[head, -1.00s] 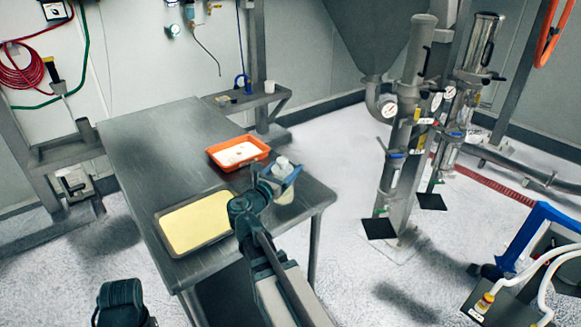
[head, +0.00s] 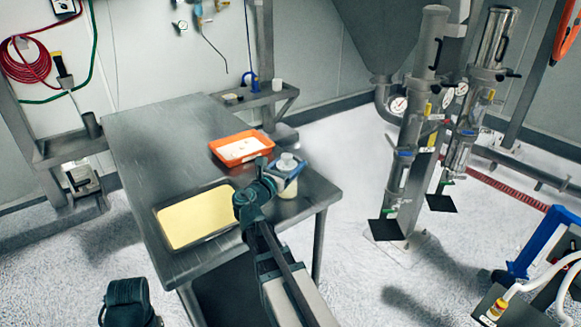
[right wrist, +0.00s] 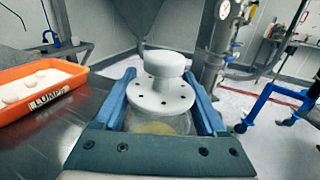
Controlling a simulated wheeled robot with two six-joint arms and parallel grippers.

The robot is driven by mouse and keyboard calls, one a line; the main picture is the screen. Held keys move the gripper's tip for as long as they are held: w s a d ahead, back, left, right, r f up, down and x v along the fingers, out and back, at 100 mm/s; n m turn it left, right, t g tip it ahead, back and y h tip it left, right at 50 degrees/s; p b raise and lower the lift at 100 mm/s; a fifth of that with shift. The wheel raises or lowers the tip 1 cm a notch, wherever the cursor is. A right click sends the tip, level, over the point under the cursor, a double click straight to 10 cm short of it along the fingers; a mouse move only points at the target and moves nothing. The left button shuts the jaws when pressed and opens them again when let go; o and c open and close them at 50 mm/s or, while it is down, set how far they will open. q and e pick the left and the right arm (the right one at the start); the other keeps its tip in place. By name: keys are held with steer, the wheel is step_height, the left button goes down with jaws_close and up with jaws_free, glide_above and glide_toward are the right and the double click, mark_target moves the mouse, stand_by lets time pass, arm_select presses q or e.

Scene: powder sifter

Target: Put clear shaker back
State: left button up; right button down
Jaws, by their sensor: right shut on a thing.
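The clear shaker (head: 288,191) has a white lid with a round knob and pale yellow powder inside. It is upright at the right end of the steel table (head: 150,128); I cannot tell whether its base touches the top. My right gripper (right wrist: 160,82) is shut on the shaker, with its blue fingers on either side of the body below the lid. The lid (right wrist: 162,92) fills the middle of the right wrist view, and the gripper's palm hides the lower body. My left gripper is not in view.
An orange tray (head: 213,149) of white powder with lumps, labelled LUMPS, sits behind the shaker. A metal tray of yellow powder (head: 194,218) lies left of my right arm. The table's far left part is bare. Steel pipework (head: 416,100) stands beyond the table's right side.

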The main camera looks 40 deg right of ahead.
steer(key=shift+f, duration=0.1)
jaws_free()
steer(key=shift+r, duration=0.2)
steer(key=v, duration=1.2)
steer(key=shift+f, duration=0.1)
